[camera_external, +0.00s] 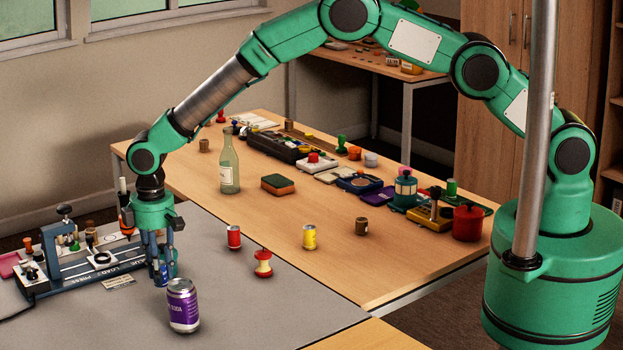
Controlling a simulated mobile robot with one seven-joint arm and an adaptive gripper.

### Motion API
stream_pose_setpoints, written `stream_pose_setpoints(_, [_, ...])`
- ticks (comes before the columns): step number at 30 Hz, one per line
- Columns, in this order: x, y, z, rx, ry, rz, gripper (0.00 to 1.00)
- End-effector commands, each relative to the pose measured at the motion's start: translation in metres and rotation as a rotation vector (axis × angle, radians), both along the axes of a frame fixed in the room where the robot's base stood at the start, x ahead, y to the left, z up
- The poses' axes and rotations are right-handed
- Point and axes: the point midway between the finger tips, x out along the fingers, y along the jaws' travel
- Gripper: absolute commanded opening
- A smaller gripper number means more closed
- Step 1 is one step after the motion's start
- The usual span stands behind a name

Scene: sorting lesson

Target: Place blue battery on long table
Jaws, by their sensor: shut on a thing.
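My gripper (164,275) points down over the grey surface at the lower left, beside the blue press. It is shut on a small blue cylinder, the blue battery (159,271), partly hidden by the fingers. I cannot tell whether its lower end touches the surface. The long table (290,221) has a light wood top and stretches across the middle of the view, to the right of and behind my gripper.
A purple can (183,306) stands just in front of my gripper. A red cylinder (234,237), an apple core (263,263), a yellow cylinder (309,237), a sponge (278,185) and a glass bottle (229,163) stand farther right. Bare wood lies around the yellow cylinder.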

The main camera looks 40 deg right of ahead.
Motion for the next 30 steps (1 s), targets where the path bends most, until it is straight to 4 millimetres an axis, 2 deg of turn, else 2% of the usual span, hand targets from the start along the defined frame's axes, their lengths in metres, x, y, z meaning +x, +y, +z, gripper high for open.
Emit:
stream_pose_setpoints(5, [0.000, 0.000, -0.006, -0.001, 0.001, 0.000, 0.00])
stream_pose_setpoints(13, [0.000, 0.000, -0.033, 0.000, 0.000, 0.000, 0.00])
stream_pose_setpoints(28, [0.000, 0.000, -0.038, 0.000, 0.000, 0.000, 0.00])
stream_pose_setpoints(29, [0.000, 0.000, -0.038, 0.000, 0.000, 0.000, 0.31])
stream_pose_setpoints(30, [0.000, 0.000, -0.038, 0.000, 0.000, 0.000, 0.39])
